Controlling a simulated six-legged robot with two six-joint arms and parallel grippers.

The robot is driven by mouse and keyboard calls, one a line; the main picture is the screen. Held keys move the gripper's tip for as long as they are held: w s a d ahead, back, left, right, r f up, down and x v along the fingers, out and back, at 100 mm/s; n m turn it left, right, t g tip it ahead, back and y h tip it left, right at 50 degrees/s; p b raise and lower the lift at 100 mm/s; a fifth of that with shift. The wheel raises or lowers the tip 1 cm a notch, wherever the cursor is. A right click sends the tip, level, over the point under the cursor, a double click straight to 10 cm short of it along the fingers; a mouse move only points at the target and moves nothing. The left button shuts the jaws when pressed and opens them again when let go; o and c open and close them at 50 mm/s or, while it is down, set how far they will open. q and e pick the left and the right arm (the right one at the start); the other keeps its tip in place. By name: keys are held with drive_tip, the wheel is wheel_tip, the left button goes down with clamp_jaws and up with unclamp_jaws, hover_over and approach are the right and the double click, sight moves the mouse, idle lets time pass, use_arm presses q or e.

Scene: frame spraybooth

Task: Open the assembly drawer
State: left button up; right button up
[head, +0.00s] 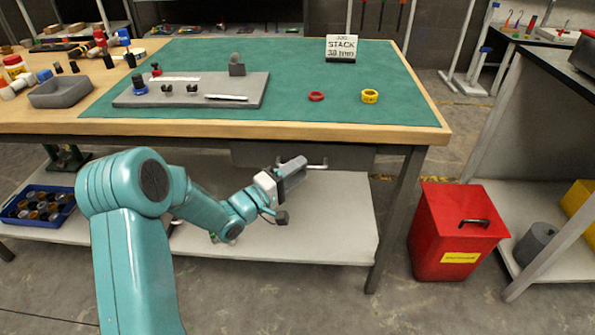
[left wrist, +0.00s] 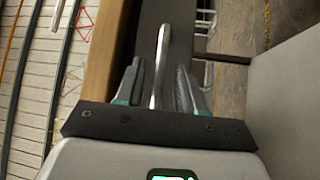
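The assembly drawer (head: 355,157) is a dark grey box front under the workbench's near edge, and it looks shut. Its pale bar handle (head: 318,166) shows just past my left gripper (head: 296,168), which partly hides it. In the left wrist view the handle (left wrist: 159,65) is a light metal bar standing between the two fingers of my left gripper (left wrist: 160,88). There is a gap on each side of the bar, so the gripper is open around it and not closed on it. My right gripper is not in view.
A lower shelf (head: 325,215) lies below the drawer. A red bin (head: 455,232) stands right of the bench leg.

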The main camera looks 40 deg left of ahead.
use_arm(q)
drive_tip(key=shift+w+d, duration=0.1)
drive_tip(key=shift+w, duration=0.2)
clamp_jaws()
drive_tip(key=shift+s, duration=0.1)
